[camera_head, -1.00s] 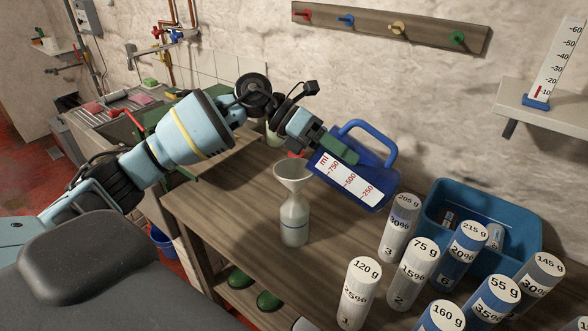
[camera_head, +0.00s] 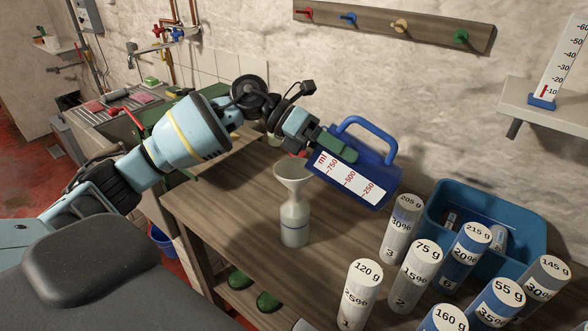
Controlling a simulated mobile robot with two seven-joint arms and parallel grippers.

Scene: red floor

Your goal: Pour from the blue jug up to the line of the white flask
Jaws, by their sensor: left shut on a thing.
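The white flask (camera_head: 294,220) stands upright on the wooden table with a wide funnel-shaped mouth. The jug's lip is just above and right of that mouth. No stream of liquid can be made out between them, and the flask's line and level cannot be read. My right gripper is not in view.
Several labelled cylinders (camera_head: 400,230) stand on the right of the wooden table (camera_head: 240,200), before a blue crate (camera_head: 530,215). A peg rail (camera_head: 390,25) is on the wall and a shelf (camera_head: 540,105) holds a gauge. Table left of the flask is clear.

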